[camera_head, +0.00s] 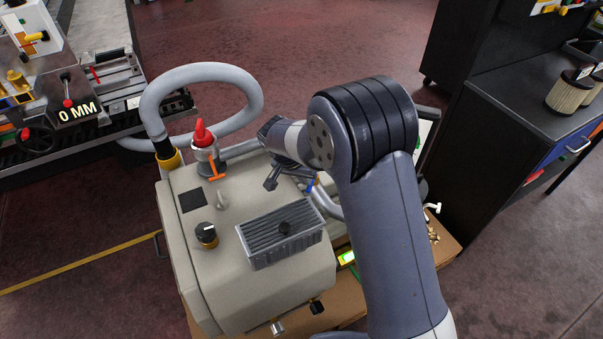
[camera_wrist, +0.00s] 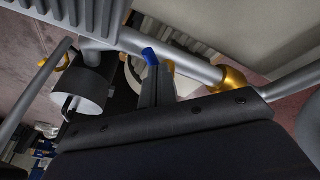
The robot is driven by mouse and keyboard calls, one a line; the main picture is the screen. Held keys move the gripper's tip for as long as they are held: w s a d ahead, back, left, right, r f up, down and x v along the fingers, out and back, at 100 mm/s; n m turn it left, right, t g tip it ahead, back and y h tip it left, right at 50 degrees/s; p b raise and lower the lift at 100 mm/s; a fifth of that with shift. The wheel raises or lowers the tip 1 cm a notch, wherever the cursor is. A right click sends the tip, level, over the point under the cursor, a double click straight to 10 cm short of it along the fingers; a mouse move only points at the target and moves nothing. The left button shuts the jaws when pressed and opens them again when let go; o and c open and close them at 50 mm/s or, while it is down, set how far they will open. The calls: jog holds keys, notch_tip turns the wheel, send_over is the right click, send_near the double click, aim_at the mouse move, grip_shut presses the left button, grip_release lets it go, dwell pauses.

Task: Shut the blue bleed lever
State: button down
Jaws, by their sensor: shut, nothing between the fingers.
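The blue bleed lever (camera_head: 311,184) shows as a small blue piece by a grey pipe, just right of my gripper in the head view. Part of it is hidden behind my arm. In the wrist view the blue lever end (camera_wrist: 151,56) stands just past the tips of my fingers, in front of a grey pipe with brass fittings. My gripper (camera_head: 272,183) is shut and empty, close to the lever. In the wrist view my gripper (camera_wrist: 157,80) points up at it. I cannot tell whether they touch.
A beige pump housing (camera_head: 182,235) with a ribbed grey box (camera_head: 262,250) and a black knob (camera_head: 206,234) stands below my gripper. A red-topped valve with an orange handle (camera_head: 216,171) and a thick grey hose (camera_head: 205,72) are to the left. Pipes crowd the lever.

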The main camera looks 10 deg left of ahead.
jog(key=shift+s+d+n+b, duration=0.1)
jog(key=shift+d+n+b, duration=0.25)
jog(key=shift+n+b, duration=0.25)
dwell(0.4)
jog(key=n, duration=0.1)
jog(key=d+n+t+y+b, duration=0.1)
jog(key=n, duration=0.1)
jog(key=shift+s+d+f, duration=0.1)
jog(key=shift+d, duration=0.2)
jog(key=shift+d+b, duration=0.85)
jog(key=shift+d, duration=0.15)
jog(key=shift+d+f, duration=0.1)
jog(key=shift+d, duration=0.1)
dwell(0.8)
jog(key=shift+a, duration=0.15)
